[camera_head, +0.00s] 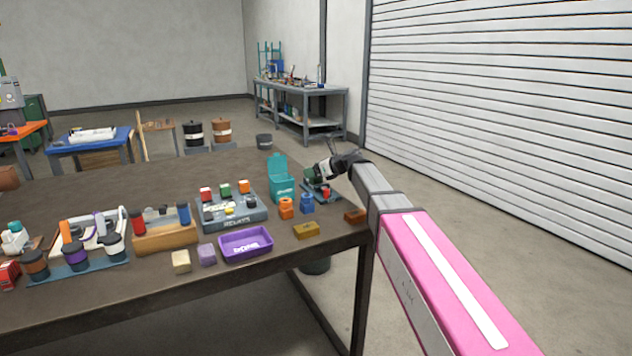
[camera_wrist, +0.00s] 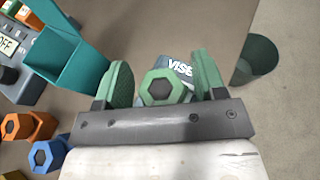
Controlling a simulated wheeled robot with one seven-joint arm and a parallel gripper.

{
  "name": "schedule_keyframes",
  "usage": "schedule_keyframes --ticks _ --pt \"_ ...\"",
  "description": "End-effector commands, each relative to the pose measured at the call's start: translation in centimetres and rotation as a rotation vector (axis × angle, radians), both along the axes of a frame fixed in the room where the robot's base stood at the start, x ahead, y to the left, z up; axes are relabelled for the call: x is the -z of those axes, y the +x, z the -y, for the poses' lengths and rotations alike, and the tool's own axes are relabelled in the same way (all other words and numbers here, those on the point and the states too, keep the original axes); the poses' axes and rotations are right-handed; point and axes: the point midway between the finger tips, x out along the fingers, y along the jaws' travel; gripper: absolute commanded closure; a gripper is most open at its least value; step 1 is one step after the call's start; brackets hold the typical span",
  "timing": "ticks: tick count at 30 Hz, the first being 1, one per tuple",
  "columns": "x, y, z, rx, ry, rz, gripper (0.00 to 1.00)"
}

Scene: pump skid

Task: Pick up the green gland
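The green gland (camera_wrist: 162,88) is a hexagonal piece with a dark hole. In the wrist view it sits between the two green-padded fingers of my gripper (camera_wrist: 163,82). A narrow gap shows on each side of it, so the fingers are apart and do not visibly press on it. Under it is a blue-grey base (camera_wrist: 178,68) with partly hidden white lettering. In the head view my gripper (camera_head: 318,172) is low over the table's right end and hides the gland.
A teal open-lidded box (camera_head: 281,190) stands just left of my gripper. An orange gland (camera_head: 286,208) and a blue gland (camera_head: 307,204) stand nearby. A purple tray (camera_head: 246,245) and a relay panel (camera_head: 232,212) are further left. The table edge is close on the right.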

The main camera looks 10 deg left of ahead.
Motion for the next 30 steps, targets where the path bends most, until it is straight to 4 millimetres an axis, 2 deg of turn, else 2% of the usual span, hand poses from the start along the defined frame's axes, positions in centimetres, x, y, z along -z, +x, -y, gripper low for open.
schedule_keyframes --ticks 1,4,17,23,26,30 --pt "0.0 0.0 0.0 0.0 0.0 0.0 0.53" --pt "0.0 0.0 0.0 0.0 0.0 0.0 0.86" --pt "-0.5 0.0 0.0 0.0 0.001 0.001 0.87" --pt "-2.2 0.0 0.0 0.0 0.0 0.002 0.87" --pt "-3.9 0.1 0.0 0.0 0.001 0.004 0.87" --pt "-5.7 -2.6 -1.4 -0.003 0.0 0.003 0.87"
